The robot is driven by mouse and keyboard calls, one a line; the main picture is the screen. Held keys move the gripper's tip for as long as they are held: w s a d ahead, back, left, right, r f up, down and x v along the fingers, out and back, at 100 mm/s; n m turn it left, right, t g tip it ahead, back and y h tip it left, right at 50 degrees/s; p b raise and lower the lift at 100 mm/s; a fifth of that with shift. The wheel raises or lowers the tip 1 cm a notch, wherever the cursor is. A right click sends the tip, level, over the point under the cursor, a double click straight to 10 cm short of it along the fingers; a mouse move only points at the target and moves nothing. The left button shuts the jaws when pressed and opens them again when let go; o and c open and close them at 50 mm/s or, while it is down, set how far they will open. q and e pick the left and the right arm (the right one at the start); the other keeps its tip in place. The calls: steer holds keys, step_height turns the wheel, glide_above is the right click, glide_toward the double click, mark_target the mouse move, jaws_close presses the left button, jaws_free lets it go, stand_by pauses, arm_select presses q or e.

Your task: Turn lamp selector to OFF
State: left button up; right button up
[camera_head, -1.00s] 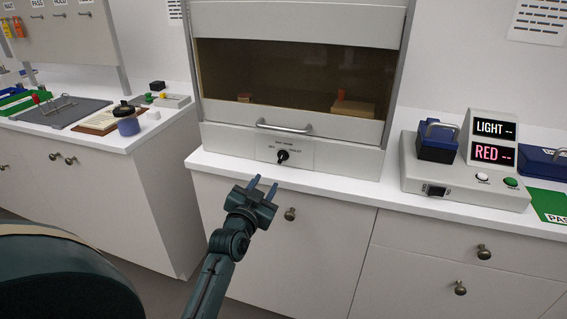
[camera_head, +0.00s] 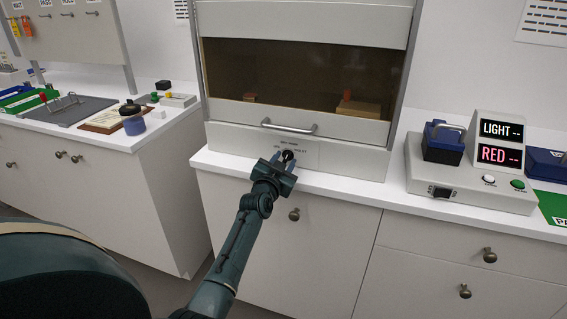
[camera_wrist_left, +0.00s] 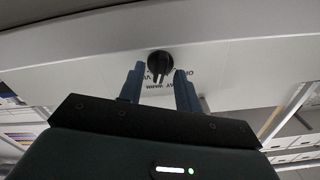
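The lamp selector is a black knob (camera_head: 287,155) on the white front panel (camera_head: 345,163) below the cabinet window. In the left wrist view the knob (camera_wrist_left: 160,66) sits just beyond and between the fingertips, with its pointer toward the gripper. Lettering around it is partly hidden and too small to read fully. My left gripper (camera_head: 283,160) is at the panel, open, with its blue fingers on either side of the knob; it also shows in the left wrist view (camera_wrist_left: 158,78). I see no finger touching the knob. My right gripper is not in view.
A metal handle (camera_head: 289,127) sticks out above the knob. A grey device (camera_head: 470,193) with lit LIGHT and RED displays stands on the counter to the right. A jar (camera_head: 133,122) and trays stand on the left counter. The counter by the knob is clear.

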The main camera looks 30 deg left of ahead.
arm_select(q)
steer(key=shift+c, duration=0.4)
jaws_close()
steer(key=n+p, duration=0.1)
steer(key=n, duration=0.6)
steer(key=shift+n, duration=0.3)
steer(key=n, duration=0.4)
steer(key=shift+a+f, duration=0.1)
steer(key=shift+n, duration=2.1)
